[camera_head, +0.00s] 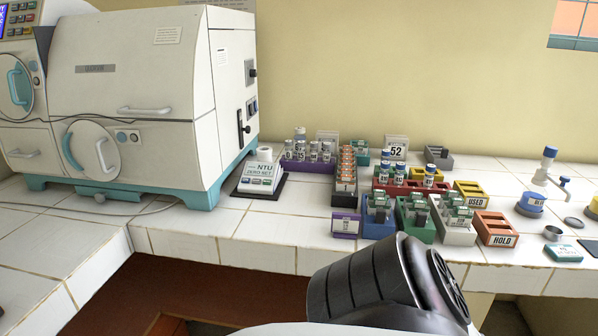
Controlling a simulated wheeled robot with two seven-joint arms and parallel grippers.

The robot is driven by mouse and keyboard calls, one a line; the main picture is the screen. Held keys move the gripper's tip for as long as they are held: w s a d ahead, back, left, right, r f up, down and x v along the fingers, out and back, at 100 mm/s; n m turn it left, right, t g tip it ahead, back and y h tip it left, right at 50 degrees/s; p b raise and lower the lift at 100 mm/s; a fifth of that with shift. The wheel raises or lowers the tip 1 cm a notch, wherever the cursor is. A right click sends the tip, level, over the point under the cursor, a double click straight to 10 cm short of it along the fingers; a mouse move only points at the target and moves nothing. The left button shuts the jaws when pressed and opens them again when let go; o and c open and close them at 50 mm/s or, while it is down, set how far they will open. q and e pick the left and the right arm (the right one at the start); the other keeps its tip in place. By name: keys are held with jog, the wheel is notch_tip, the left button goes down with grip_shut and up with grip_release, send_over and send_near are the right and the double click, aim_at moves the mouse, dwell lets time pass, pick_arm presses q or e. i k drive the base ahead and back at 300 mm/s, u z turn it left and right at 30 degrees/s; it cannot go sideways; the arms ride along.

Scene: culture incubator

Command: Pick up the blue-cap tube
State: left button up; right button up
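Several small vials with blue or dark caps stand upright on the counter; I cannot tell which one is the blue-cap tube. One blue-capped vial (385,168) stands in a red rack (412,186), with two more (400,173) (430,174) beside it to the right. Other vials (301,142) stand in a purple rack (310,166) further left. Neither gripper shows in the head view. A dark ridged part of my own arm fills the bottom centre, in front of the counter.
A large white incubator (130,75) fills the left. An NTU meter (261,175) stands beside it. Blue (378,222), green (416,225), white (458,232) and orange HOLD (496,230) bins line the front. A blue-topped dispenser (548,165) stands right. The counter's front left is clear.

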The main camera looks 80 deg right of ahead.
aim_at(400, 166)
jog(key=k, duration=1.25)
jog(key=z, duration=0.15)
